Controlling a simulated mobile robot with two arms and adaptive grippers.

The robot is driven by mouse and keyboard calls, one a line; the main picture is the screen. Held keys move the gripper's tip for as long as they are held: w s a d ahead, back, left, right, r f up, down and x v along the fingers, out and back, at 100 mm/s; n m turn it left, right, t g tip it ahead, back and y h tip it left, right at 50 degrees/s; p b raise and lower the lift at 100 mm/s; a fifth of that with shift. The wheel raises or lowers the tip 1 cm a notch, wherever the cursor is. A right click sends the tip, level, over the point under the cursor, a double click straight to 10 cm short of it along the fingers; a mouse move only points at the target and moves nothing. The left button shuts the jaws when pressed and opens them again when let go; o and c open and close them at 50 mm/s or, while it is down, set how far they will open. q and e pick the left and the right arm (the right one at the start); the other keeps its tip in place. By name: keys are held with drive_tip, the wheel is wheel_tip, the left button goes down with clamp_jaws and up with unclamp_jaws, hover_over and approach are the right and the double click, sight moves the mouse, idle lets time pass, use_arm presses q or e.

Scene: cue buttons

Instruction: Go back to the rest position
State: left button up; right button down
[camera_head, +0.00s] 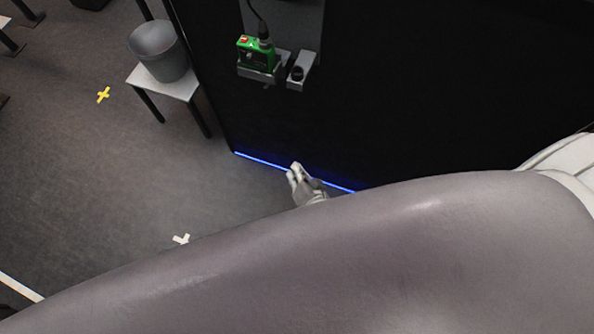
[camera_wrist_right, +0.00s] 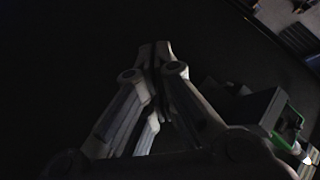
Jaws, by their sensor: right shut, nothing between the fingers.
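My right gripper (camera_head: 297,172) shows small in the head view, beyond my large grey arm link, in front of the lower edge of a black panel (camera_head: 430,90). In the right wrist view my right gripper (camera_wrist_right: 154,50) has its fingertips together, with nothing between them. A green device (camera_head: 257,55) with a red part on top sits in a grey holder on the panel, above and left of the gripper. My left gripper is not in view.
A grey bucket (camera_head: 158,52) stands on a small white table (camera_head: 165,84) left of the panel. A blue light strip (camera_head: 262,161) runs along the panel's bottom edge. An empty-looking grey holder (camera_head: 299,72) is beside the green device. The floor at left is mostly clear.

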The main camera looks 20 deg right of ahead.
idle(0.4)
drive_tip(key=s+d+f+n+g+b, duration=0.1)
drive_tip(key=s+d+f+n+g, duration=0.15)
drive_tip(key=s+f, duration=0.6)
drive_tip(key=s+d+f+n+g+b, duration=0.1)
drive_tip(key=s+f+n+g, duration=0.3)
drive_tip(key=s+f, duration=0.4)
drive_tip(key=s+d+f+n+g, duration=0.1)
drive_tip(key=s+d+f, duration=0.1)
drive_tip(key=s, duration=0.3)
drive_tip(key=s+d+f+n+g+h+b, duration=0.1)
drive_tip(key=s+d+f+g, duration=0.1)
drive_tip(key=s+d+f, duration=0.1)
drive_tip(key=s+d+f+n+g, duration=0.2)
drive_tip(key=s+d+f, duration=0.1)
drive_tip(key=s, duration=0.4)
drive_tip(key=shift+s+f, duration=0.35)
drive_tip(key=shift+f, duration=0.25)
